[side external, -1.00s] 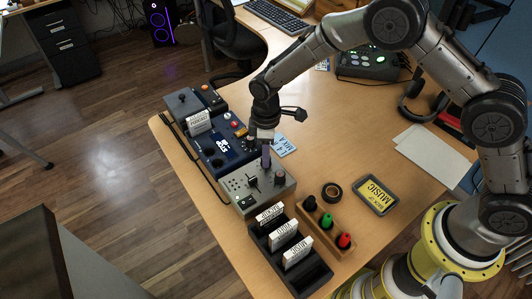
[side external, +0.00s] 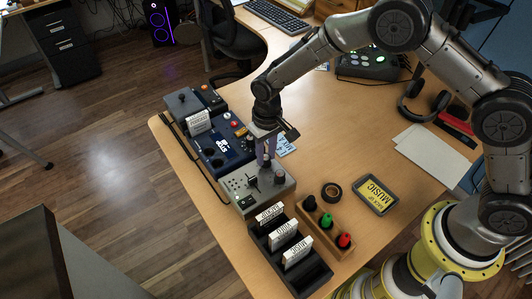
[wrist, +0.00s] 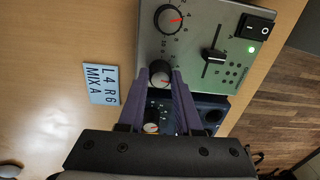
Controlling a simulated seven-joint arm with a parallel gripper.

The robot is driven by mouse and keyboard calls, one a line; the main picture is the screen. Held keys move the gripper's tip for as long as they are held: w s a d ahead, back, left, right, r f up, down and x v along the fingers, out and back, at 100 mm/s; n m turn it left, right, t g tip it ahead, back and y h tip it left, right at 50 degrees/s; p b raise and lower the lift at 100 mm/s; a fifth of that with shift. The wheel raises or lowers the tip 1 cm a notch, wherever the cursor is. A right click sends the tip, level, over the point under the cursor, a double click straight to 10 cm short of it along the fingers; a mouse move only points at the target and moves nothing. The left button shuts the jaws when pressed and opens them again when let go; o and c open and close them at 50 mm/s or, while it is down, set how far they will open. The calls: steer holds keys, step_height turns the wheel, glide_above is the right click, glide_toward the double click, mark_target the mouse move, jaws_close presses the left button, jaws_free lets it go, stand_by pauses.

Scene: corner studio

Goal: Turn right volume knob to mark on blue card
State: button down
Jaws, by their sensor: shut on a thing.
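The grey mixer panel (side external: 238,186) stands on the desk and has two round dial knobs. My gripper (wrist: 160,78) points down and is shut on the right volume knob (wrist: 160,70), with one purple finger on each side. Part of that knob and its scale is hidden by the fingers, so I cannot read its setting. The left volume knob (wrist: 169,19) has a red pointer and a numbered scale, and is free. The blue card (wrist: 101,84) lies flat beside the panel and reads "L4 R6 MIX A". In the side view the card (side external: 286,146) is partly hidden behind my gripper.
The panel also has a slider (wrist: 213,55), a power switch (wrist: 254,27) and a lit green lamp. A blue unit (side external: 215,153) adjoins it. A black rack (side external: 262,243) of white cartridges, a wooden peg holder (side external: 323,224) and a tray (side external: 376,195) stand nearby.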

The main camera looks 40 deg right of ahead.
mark_target(267, 157)
steer(key=shift+r+m, duration=0.1)
steer(key=shift+m, duration=0.9)
steer(key=c, duration=0.6)
jaws_free()
step_height(267, 157, up, 14)
steer(key=shift+d+f, duration=0.15)
